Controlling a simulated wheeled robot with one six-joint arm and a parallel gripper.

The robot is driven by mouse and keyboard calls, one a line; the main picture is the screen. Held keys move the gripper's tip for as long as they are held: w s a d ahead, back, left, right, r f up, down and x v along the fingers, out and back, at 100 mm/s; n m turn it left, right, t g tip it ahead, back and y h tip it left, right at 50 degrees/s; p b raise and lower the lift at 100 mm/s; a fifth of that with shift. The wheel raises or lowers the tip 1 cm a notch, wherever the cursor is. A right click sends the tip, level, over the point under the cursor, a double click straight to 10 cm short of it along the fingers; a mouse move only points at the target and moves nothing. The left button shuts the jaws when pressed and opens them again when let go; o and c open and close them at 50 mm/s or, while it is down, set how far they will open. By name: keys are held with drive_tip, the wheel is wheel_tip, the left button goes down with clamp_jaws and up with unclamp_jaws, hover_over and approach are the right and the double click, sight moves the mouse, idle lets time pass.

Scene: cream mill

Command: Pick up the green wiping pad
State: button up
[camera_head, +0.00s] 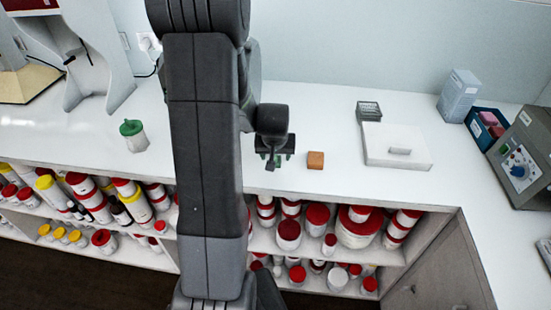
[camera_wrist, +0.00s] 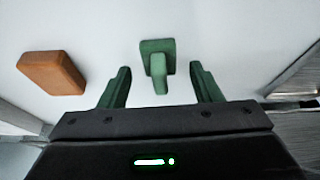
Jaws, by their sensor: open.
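The green wiping pad (camera_wrist: 152,48) shows in the wrist view as a small flat green piece with an upright green grip, on the white counter. My gripper (camera_wrist: 160,68) has two green fingers spread apart, one on each side of the pad's grip in the picture. Clear gaps show between the fingers and the grip, and nothing is held. In the head view my gripper (camera_head: 274,155) hangs over the counter near its front edge. The pad is hard to tell from the green fingers there.
An orange-brown block (camera_head: 315,160) lies just right of my gripper, also left in the wrist view (camera_wrist: 48,72). Shelves of jars lie below.

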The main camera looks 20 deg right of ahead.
drive_tip(key=shift+f, duration=0.1)
drive_tip(key=c, duration=1.1)
wheel_tip(320, 180, up, 10)
drive_tip(key=shift+b, duration=0.55)
drive_tip(key=o, duration=0.5)
drive_tip(key=c, duration=0.4)
